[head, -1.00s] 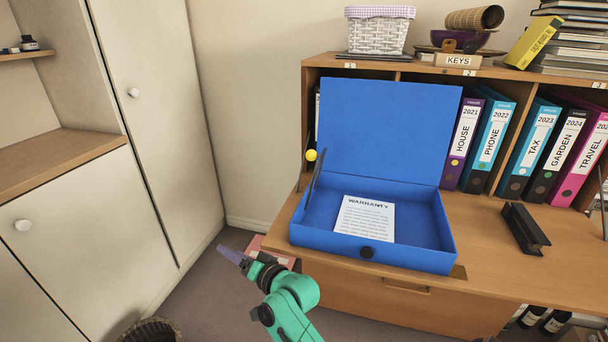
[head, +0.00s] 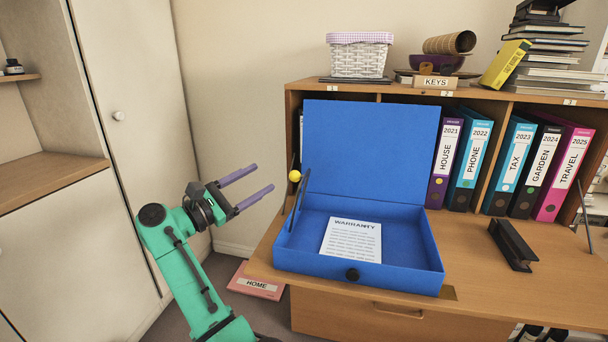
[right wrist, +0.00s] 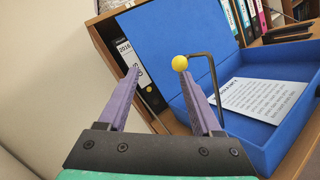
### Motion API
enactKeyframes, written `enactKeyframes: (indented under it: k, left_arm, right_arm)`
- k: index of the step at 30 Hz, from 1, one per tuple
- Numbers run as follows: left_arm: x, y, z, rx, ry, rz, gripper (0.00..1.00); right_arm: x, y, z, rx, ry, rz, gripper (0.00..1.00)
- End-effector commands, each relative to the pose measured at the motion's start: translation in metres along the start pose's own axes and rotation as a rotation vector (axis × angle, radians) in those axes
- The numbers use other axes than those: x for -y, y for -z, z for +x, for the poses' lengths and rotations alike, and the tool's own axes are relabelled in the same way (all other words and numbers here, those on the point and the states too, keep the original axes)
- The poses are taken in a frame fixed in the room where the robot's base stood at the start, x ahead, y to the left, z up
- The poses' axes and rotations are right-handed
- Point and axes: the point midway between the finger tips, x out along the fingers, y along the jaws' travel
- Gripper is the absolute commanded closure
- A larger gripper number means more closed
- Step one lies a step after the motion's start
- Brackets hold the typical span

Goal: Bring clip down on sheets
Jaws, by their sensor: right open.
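An open blue box file (head: 330,280) stands on the desk flap with its lid up. A printed sheet headed WARRANTY (head: 351,240) lies flat inside. The clip, a dark bent bar (head: 300,198) with a yellow knob (head: 295,176), stands raised at the box's left side, above the sheet's level. My right gripper (head: 264,178) is open and empty, just left of the knob and pointing toward it. In the right wrist view the knob (right wrist: 180,63) shows near the right fingertip, with the bar (right wrist: 205,55) behind; I cannot tell if they touch. My left gripper is out of view.
A black hole punch (head: 512,245) sits on the desk at right. Labelled binders (head: 468,160) fill the shelf behind. A white cabinet (head: 145,150) stands at left. A pink HOME folder (head: 255,283) lies below the desk's left edge.

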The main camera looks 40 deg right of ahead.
Motion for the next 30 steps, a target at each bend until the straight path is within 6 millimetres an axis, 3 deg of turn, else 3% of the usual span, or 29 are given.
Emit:
enactKeyframes:
  k: [3,7,11,21,25,30]
  left_arm:
    - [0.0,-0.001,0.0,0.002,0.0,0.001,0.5]
    - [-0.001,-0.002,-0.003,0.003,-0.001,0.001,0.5]
    - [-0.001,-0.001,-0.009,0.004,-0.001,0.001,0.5]
    - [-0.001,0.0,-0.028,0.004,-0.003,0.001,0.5]
    - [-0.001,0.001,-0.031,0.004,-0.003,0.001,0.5]
    - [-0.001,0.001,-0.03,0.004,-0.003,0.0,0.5]
  right_arm:
    - [0.013,0.001,-0.015,-0.074,0.155,0.102,0.34]
    - [0.018,0.002,-0.008,-0.083,0.187,0.118,0.34]
    - [0.022,0.002,0.018,-0.079,0.184,0.116,0.34]
    - [0.037,0.009,0.105,-0.077,0.182,0.112,0.34]
    - [0.04,0.012,0.122,-0.078,0.181,0.112,0.34]
    - [0.042,0.014,0.127,-0.08,0.18,0.113,0.34]
